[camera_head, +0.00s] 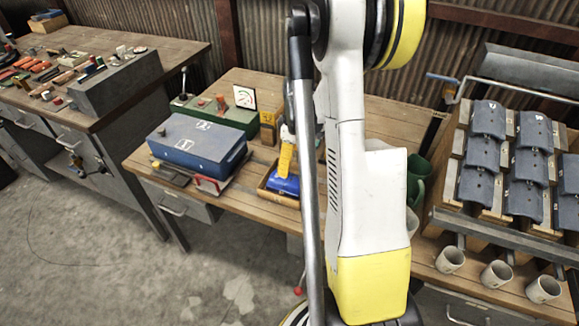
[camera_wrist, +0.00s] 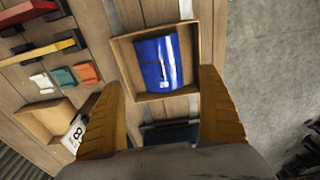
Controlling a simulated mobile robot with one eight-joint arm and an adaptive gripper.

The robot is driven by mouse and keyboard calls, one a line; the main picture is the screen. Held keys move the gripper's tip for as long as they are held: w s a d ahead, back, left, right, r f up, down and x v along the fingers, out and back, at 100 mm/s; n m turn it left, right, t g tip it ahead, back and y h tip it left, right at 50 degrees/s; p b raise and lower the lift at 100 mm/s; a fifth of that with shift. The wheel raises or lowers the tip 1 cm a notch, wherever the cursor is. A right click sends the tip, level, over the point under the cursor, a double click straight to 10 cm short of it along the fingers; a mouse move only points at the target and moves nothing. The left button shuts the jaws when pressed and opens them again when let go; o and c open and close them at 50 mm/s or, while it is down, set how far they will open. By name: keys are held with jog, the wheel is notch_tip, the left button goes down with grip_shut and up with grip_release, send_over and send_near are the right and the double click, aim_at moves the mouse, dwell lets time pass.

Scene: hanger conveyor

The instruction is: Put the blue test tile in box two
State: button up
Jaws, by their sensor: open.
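The blue test tile (camera_wrist: 160,62) lies in a shallow wooden tray (camera_wrist: 122,68) in the wrist view. In the head view the blue tile (camera_head: 285,185) shows in its tray (camera_head: 276,199), partly hidden behind my arm. My gripper (camera_wrist: 161,80) is open, its two yellow-brown fingers apart on either side of the tray's near part, with nothing between them. In the head view my gripper (camera_head: 286,158) is just above the tile. A wooden box (camera_wrist: 42,118) with a white numbered card sits left of the fingers; I cannot tell which box is box two.
A blue case (camera_head: 197,142) and a green case (camera_head: 222,112) stand left of the tray. Red, orange, teal and white pieces (camera_wrist: 65,76) lie on the bench. A rack of grey tiles (camera_head: 485,150) and several mugs (camera_head: 497,274) are on the right.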

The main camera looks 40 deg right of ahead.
jog(key=a+r+m+t, duration=0.1)
jog(key=a+r, duration=0.9)
jog(key=s+a+r+m+t, duration=0.1)
jog(key=s+a+r, duration=0.3)
jog(key=a, duration=0.6)
jog(key=s+a+r+m+t, duration=0.2)
jog(key=s+a+r+t, duration=0.2)
jog(key=a, duration=0.6)
jog(key=shift+s+r+m, duration=0.3)
jog(key=shift+s+r, duration=0.05)
jog(key=shift+s, duration=0.85)
